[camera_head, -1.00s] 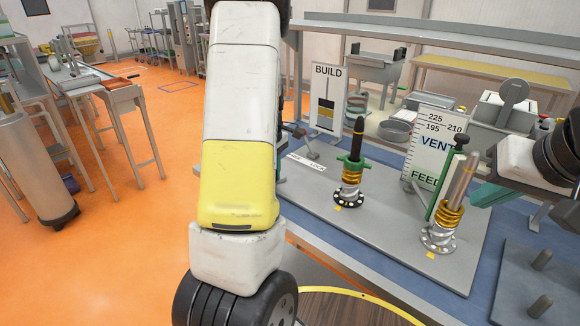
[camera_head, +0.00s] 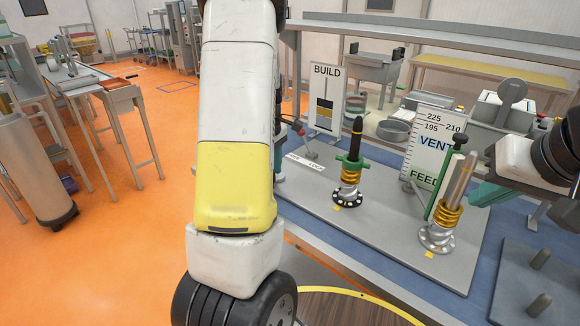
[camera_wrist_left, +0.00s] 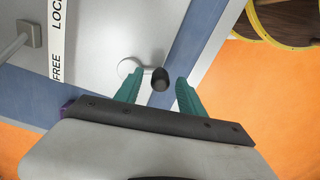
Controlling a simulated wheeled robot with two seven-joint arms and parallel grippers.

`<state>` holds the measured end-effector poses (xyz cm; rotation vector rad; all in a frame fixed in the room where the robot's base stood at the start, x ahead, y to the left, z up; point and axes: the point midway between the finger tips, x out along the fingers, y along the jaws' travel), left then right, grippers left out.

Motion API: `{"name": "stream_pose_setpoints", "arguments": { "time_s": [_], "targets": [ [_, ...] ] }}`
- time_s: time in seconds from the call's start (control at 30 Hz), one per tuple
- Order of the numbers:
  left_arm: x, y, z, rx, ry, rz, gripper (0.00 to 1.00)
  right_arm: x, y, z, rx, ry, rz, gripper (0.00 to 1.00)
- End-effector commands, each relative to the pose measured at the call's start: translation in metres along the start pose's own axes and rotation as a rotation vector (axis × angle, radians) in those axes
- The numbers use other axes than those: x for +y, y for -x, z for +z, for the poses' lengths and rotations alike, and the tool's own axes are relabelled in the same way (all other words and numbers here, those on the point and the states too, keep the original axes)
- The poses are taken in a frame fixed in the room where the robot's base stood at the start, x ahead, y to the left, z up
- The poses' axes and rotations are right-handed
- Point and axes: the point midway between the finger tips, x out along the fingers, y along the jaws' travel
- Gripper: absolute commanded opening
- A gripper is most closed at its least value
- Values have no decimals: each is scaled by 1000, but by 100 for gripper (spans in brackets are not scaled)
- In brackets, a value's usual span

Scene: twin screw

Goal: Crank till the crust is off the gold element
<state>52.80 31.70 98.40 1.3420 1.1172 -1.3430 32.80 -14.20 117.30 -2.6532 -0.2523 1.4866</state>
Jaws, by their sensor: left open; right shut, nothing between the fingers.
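Two posts stand on the grey plate (camera_head: 385,228). The left one has gold rings (camera_head: 348,190) under a green cross handle (camera_head: 350,163) and a black tip. The right one has a gold coil (camera_head: 447,214) on a silver base, a bare metal rod above and a green upright bar (camera_head: 442,188) beside it. I cannot make out any crust. My right gripper (camera_head: 474,196) is shut and empty, just right of the right post. My left gripper (camera_wrist_left: 159,88) is open, its teal fingers either side of a black knob (camera_wrist_left: 160,79), not closed on it; my arm hides it in the head view.
A FREE/LOCK strip (camera_head: 305,161) lies at the plate's back left, near a small lever. A BUILD sign (camera_head: 325,98) and a VENT/FEED scale board (camera_head: 432,143) stand behind the posts. The plate's front is clear.

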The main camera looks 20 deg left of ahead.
Motion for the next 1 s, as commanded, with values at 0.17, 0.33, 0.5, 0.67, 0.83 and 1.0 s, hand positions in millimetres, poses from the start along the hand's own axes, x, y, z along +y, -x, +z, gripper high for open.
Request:
{"name": "stream_pose_setpoints", "arguments": {
  "time_s": [0.17,0.33,0.5,0.67,0.83,1.0],
  "targets": [
    [1,34,0,1,0,4,47,0,0,0,0,0,0,0],
    [0,52,0,1,1,1,47,0,0,0,0,0,0,0],
    [0,58,0,0,2,-1,47,0,0,0,0,0,0,0],
    [0,57,0,0,1,-1,47,0,0,0,0,0,0,0],
    [0,57,0,0,1,-1,47,0,0,0,0,0,0,0],
    [0,57,0,0,1,-1,47,0,0,0,0,0,0,0]
  ]
}}
